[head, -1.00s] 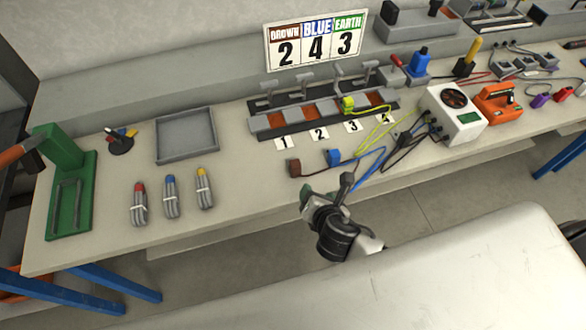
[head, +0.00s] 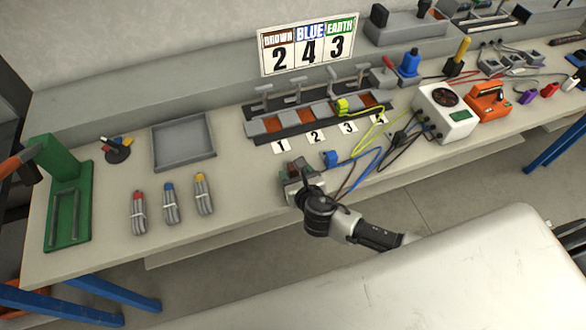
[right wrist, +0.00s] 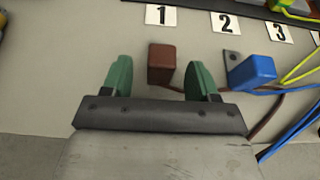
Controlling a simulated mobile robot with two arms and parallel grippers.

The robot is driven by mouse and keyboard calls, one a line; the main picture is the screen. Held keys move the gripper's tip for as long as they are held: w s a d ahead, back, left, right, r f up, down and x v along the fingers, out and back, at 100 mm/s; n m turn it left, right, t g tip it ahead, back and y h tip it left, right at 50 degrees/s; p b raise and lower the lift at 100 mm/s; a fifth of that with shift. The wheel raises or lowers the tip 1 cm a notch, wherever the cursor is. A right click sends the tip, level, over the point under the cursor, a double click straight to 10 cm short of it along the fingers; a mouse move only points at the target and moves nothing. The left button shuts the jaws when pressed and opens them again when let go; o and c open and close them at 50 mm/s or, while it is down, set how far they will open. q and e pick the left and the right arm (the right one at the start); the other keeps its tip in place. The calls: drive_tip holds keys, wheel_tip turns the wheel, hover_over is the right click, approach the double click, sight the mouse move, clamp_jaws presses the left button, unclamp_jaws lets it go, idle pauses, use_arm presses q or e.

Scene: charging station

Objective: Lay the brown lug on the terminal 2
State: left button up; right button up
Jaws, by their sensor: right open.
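The brown lug (right wrist: 161,66) is a small brown block on a brown lead, lying on the bench near its front edge. In the head view the lug (head: 297,163) is partly hidden by my right gripper (head: 296,178). The right wrist view shows that gripper (right wrist: 160,78) open, with a green finger on each side of the lug's near part and nothing gripped. Terminal 2 is the position behind the label 2 (head: 316,136) on the terminal block (head: 303,119), where raised grey clamps stand. My left gripper is not in view.
The blue lug (head: 330,158) lies just right of the brown lug. The yellow-green lug (head: 342,106) sits on the block by label 3. The sign (head: 308,46) reads brown 2, blue 4, earth 3. A grey tray (head: 183,141) stands left; cables run to the white meter (head: 445,110).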

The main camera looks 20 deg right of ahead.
sight(295, 173)
drive_tip(key=shift+x, duration=1.5)
drive_tip(key=c, duration=1)
